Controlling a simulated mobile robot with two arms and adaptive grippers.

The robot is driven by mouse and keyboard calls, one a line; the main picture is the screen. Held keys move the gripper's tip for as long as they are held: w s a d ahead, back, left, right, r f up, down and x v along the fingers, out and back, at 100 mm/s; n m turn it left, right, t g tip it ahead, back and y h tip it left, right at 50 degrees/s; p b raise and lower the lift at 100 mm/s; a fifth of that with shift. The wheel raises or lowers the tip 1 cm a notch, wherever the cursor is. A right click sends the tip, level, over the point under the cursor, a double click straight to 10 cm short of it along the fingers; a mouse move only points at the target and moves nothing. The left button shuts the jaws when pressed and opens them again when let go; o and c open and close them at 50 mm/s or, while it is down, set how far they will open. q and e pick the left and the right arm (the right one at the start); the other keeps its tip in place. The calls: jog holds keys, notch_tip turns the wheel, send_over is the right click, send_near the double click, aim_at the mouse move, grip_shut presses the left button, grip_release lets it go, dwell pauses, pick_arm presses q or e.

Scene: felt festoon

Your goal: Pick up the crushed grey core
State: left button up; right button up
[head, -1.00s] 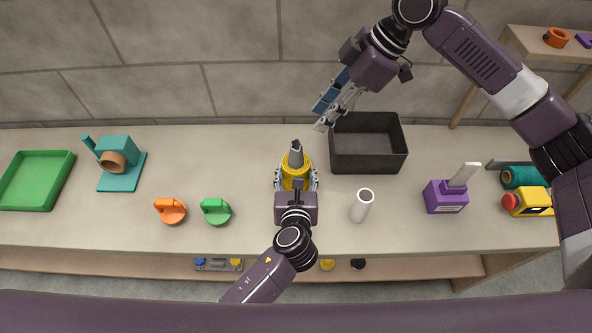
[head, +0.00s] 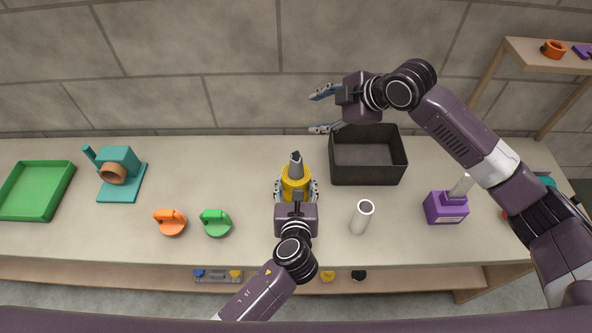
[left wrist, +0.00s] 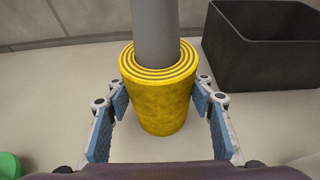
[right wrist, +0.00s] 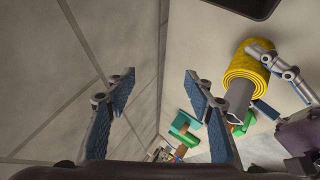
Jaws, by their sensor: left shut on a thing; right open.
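The grey core (head: 296,161) stands up out of the middle of a yellow felt roll (head: 295,183) on the table; its top looks pinched and its lower part is hidden inside the roll. In the left wrist view the core (left wrist: 155,30) rises from the coiled yellow roll (left wrist: 158,100). My left gripper (head: 297,190) is shut on the yellow roll, one finger on each side. My right gripper (head: 323,108) is open and empty, behind and above the roll, its fingers pointing left. The core also shows in the right wrist view (right wrist: 238,97), right of the fingers.
A dark open box (head: 367,178) stands right of the roll. A white tube (head: 361,217) stands in front of the box. A purple block (head: 445,208) is further right. Green (head: 215,223) and orange (head: 170,222) handled pieces, a teal stand (head: 120,175) and a green tray (head: 35,190) are left.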

jog(key=w+d+f+n+t, duration=0.1)
jog(key=w+d+n+t, duration=0.15)
jog(key=t, duration=0.25)
jog(key=n+t+y, duration=0.2)
jog(key=n+y, duration=0.4)
jog(key=n, duration=1.7)
send_near(302, 162)
jog(key=x, duration=1.2)
jog(key=shift+c, duration=0.3)
